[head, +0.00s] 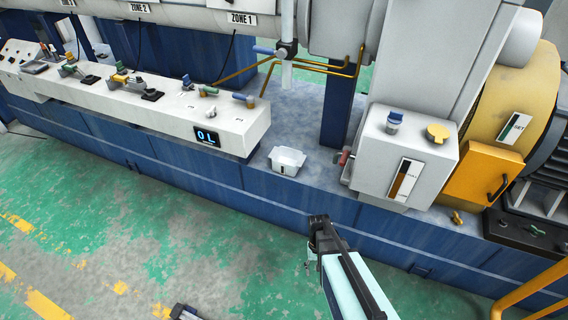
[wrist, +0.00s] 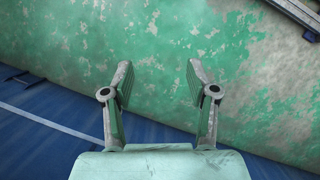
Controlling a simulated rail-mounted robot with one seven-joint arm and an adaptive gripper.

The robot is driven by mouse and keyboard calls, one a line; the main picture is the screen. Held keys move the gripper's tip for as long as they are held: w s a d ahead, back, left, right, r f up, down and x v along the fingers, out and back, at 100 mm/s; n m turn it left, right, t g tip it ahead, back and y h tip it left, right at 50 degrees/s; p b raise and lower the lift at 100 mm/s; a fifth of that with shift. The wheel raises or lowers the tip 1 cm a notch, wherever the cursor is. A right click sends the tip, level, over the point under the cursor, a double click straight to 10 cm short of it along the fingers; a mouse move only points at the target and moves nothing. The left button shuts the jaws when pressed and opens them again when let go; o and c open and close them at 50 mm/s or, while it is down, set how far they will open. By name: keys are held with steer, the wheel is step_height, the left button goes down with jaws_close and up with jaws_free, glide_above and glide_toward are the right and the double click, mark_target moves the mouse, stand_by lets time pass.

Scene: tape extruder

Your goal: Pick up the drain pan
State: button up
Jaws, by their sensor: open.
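The tub is not in the wrist view.
A long white control bench (head: 130,98) with a lit display stands left of the tub. A grey box (head: 404,155) with valves stands to the right, and a blue post (head: 338,110) behind. The green floor (head: 150,240) in front is largely clear.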

steer(key=w+r+t+b, duration=0.1)
steer(key=w, duration=1.1)
step_height(320, 180, up, 24)
steer(key=r+m+t+b, duration=0.1)
steer(key=m+t+b, duration=0.2)
steer(key=m+b, duration=0.2)
glide_above(301, 159)
steer(key=f, duration=1.2)
steer(key=shift+s+a, duration=0.15)
steer(key=shift+s, duration=0.2)
steer(key=shift+w+d+f, duration=0.1)
steer(key=shift+w+f, duration=0.05)
steer(key=shift+f, duration=1.25)
steer(key=shift+w+d+f, duration=0.1)
steer(key=shift+f, duration=1.3)
jaws_close()
